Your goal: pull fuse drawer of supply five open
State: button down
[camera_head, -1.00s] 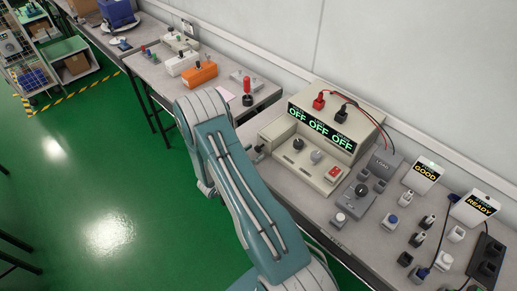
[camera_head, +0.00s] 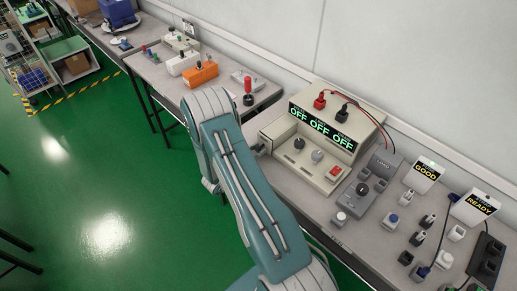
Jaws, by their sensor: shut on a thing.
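The beige power supply (camera_head: 322,140) stands on the bench to the right of my arm. Its lit display reads OFF three times, and its sloped front has two knobs and a red switch. I cannot read a number five on it. My gripper (camera_head: 257,149) is mostly hidden behind my teal arm. Only a small dark part of its end shows, close against the supply's left side. It is shut on a small part there, which I take to be the fuse drawer. The drawer itself is hidden, so how far out it stands cannot be seen.
Red and black leads (camera_head: 364,112) run from the supply's top. A grey tester (camera_head: 360,196), GOOD and READY signs (camera_head: 426,172) and several small switches crowd the bench on the right. An orange box (camera_head: 200,75) and a red-topped joystick (camera_head: 248,92) stand behind.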

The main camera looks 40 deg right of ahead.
jog(key=a, duration=0.7)
jog(key=shift+s, duration=0.2)
jog(key=shift+c, duration=1.8)
grip_release()
jog(key=a, duration=1.2)
jog(key=shift+s, duration=0.45)
